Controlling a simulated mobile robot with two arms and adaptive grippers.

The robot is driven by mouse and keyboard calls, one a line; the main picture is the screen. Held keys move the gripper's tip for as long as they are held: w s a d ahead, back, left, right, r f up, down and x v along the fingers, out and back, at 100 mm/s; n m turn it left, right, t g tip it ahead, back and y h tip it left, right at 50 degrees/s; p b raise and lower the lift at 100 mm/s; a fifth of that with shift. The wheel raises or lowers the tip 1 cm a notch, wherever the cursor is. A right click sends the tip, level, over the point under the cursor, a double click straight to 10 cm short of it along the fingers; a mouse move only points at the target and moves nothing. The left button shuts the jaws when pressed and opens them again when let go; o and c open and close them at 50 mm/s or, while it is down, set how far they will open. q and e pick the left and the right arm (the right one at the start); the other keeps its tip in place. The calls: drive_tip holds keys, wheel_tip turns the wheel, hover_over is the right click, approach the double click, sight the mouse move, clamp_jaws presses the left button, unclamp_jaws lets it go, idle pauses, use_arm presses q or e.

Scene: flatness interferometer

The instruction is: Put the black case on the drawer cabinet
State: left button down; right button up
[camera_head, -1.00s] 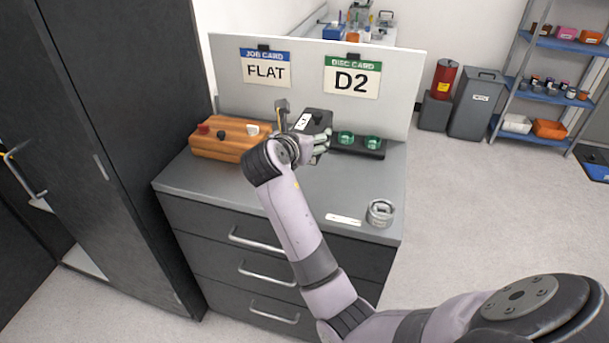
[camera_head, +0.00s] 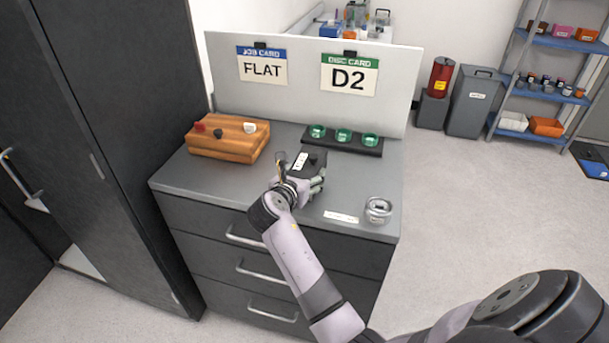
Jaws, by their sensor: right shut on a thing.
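The black case (camera_head: 311,160) is a small dark box with a white label on its top, over the middle of the grey drawer cabinet's (camera_head: 212,178) top. My right gripper (camera_head: 301,174) is shut on the case, with its fingers at the near part of it. The case looks level and close to the cabinet top; I cannot tell whether it touches it. The fingers and wrist hide the near part of the case. My left gripper is not in view.
An orange-brown wooden block (camera_head: 226,143) with knobs stands at the back left of the cabinet top. A black rack (camera_head: 363,148) with green discs stands at the back right. A metal ring-shaped part (camera_head: 378,210) and a white label strip (camera_head: 341,217) lie at the front right.

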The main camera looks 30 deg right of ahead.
drive_tip(key=o, duration=2)
drive_tip(key=shift+o, duration=0.2)
drive_tip(key=shift+s+a+r+p, duration=0.3)
drive_tip(key=shift+a+r+p, duration=0.1)
drive_tip(key=shift+p, duration=0.25)
drive_tip(key=p+v, duration=0.7)
drive_tip(key=v, duration=0.2)
drive_tip(key=shift+s+a+p, duration=0.1)
drive_tip(key=shift+p, duration=0.2)
drive_tip(key=shift+p+v, duration=0.4)
drive_tip(key=shift+v, duration=0.4)
drive_tip(key=shift+f, duration=0.15)
